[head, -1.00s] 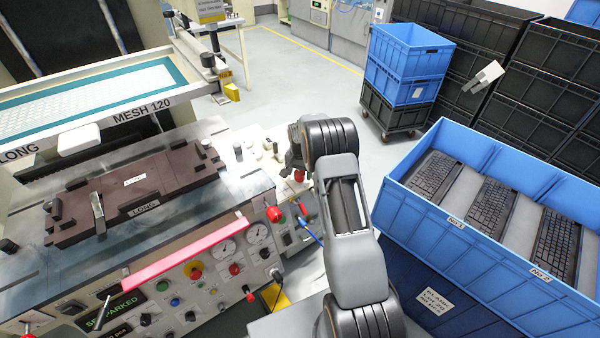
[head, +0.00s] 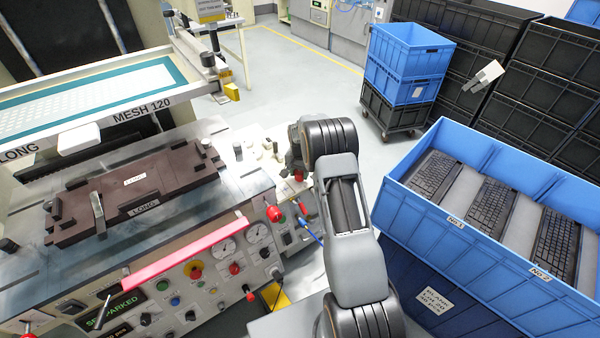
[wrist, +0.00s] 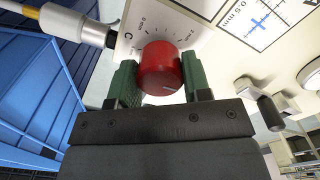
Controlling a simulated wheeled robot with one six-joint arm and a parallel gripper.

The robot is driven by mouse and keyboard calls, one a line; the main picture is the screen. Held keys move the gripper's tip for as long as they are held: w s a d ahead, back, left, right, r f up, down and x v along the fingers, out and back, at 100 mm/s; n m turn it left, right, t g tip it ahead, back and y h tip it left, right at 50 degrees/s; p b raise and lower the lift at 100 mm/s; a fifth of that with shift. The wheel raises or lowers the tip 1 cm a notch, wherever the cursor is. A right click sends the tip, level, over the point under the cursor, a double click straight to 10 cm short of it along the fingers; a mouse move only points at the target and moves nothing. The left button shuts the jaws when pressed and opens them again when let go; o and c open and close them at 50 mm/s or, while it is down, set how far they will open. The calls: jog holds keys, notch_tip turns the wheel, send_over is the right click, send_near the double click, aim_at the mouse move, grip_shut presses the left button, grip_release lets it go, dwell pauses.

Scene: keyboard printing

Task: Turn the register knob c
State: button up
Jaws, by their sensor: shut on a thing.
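The red register knob c (wrist: 160,72) is in the wrist view, on a pale panel beside a printed letter C and a tick scale. A light pointer mark shows on its face. My gripper (wrist: 158,62) has its green fingers on both sides of the knob and is shut on it. In the head view my arm reaches over the right end of the printing machine; its wrist hides most of the panel there. A red spot (head: 298,176) shows just below the wrist, and I cannot tell whether it is this knob.
A metal rod with a black grip (wrist: 270,110) stands right of the knob, and a cylindrical fitting (wrist: 80,27) left of it. A blue crate with keyboards (head: 405,190) is close right of my arm.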

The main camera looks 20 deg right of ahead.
jog(key=n+b, duration=0.2)
jog(key=n, duration=0.1)
jog(key=shift+f, duration=0.1)
jog(key=n+b, duration=0.1)
jog(key=n, duration=0.2)
jog(key=shift+n, duration=0.4)
jog(key=n+b, duration=0.1)
jog(key=n, duration=0.3)
jog(key=shift+n+b, duration=0.35)
jog(key=shift+n, duration=1.75)
jog(key=o, duration=0.9)
